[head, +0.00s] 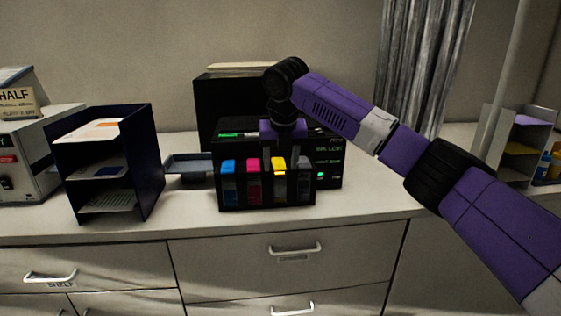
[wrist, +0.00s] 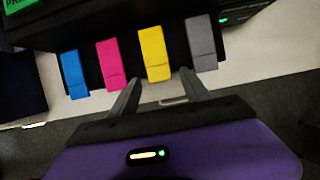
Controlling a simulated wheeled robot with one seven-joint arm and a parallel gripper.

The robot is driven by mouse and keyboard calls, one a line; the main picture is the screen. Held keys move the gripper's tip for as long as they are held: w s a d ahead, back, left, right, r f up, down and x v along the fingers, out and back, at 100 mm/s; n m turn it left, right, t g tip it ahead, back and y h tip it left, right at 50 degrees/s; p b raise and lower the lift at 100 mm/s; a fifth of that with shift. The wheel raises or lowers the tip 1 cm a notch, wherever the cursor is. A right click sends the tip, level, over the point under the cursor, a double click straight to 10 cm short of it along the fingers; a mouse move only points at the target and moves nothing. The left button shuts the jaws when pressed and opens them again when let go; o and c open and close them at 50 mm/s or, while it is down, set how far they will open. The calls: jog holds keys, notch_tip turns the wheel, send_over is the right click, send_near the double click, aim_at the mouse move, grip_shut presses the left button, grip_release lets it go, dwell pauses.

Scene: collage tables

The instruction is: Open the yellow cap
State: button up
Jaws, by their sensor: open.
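The yellow cap (head: 278,162) is on the front of a black printer (head: 228,199), between a magenta cap (head: 253,163) and a grey cap (head: 304,163). A blue cap (head: 228,165) is at the left end of the row. In the wrist view the yellow cap (wrist: 155,54) lies flat in the row and looks closed. My gripper (wrist: 158,84) is open and empty, its two fingers pointing toward the yellow cap, one on either side of its lower end. Contact cannot be told. In the head view the fingers are hard to make out near the caps.
A dark paper organizer (head: 110,190) stands left of the printer, with a small grey tray (head: 190,164) between them. A white device (head: 22,160) is at the far left. Drawers with handles (head: 295,249) are below.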

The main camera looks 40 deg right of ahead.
grip_shut()
dwell(1.4)
